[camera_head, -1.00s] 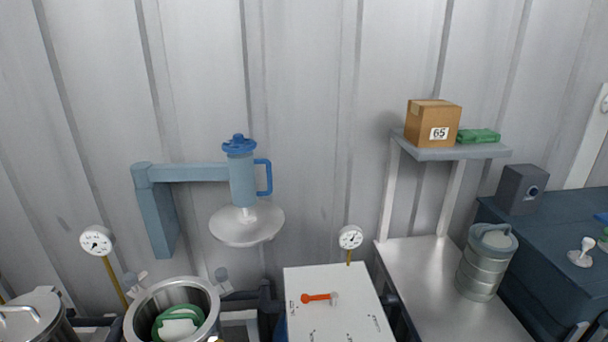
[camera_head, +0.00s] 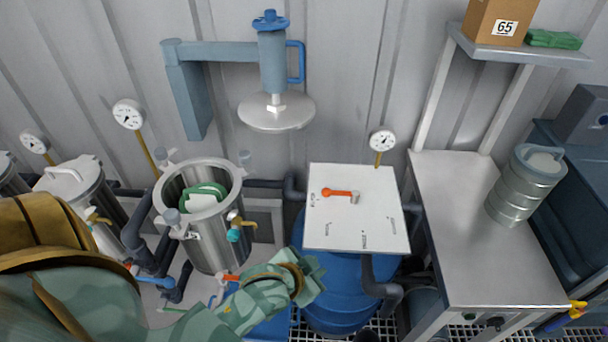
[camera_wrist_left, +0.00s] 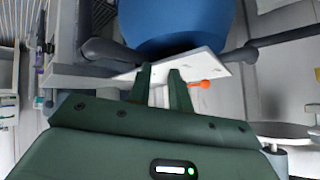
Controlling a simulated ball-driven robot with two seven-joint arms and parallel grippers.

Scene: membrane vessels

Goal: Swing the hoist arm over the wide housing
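The blue-grey hoist arm (camera_head: 232,52) is mounted on the wall and reaches right. At its end hangs a blue cylinder with a blue side handle (camera_head: 297,62), and below it a round metal lid (camera_head: 276,116). The open steel housing (camera_head: 212,240), seemingly the wide one, stands lower left of the lid with green and white material inside. The lid is apart from it, to the right and higher. My left gripper (camera_head: 312,278) is low, in front of the white panel and well below the handle. In the left wrist view its fingers (camera_wrist_left: 160,76) are apart, apparently empty. My right gripper is out of view.
A white panel (camera_head: 340,225) with an orange lever sits above a blue barrel (camera_head: 340,305). Gauges (camera_head: 128,114) (camera_head: 382,141) stand on thin stems. A lidded vessel (camera_head: 75,185) is at left. A steel table (camera_head: 470,250) with a canister (camera_head: 525,185) is at right.

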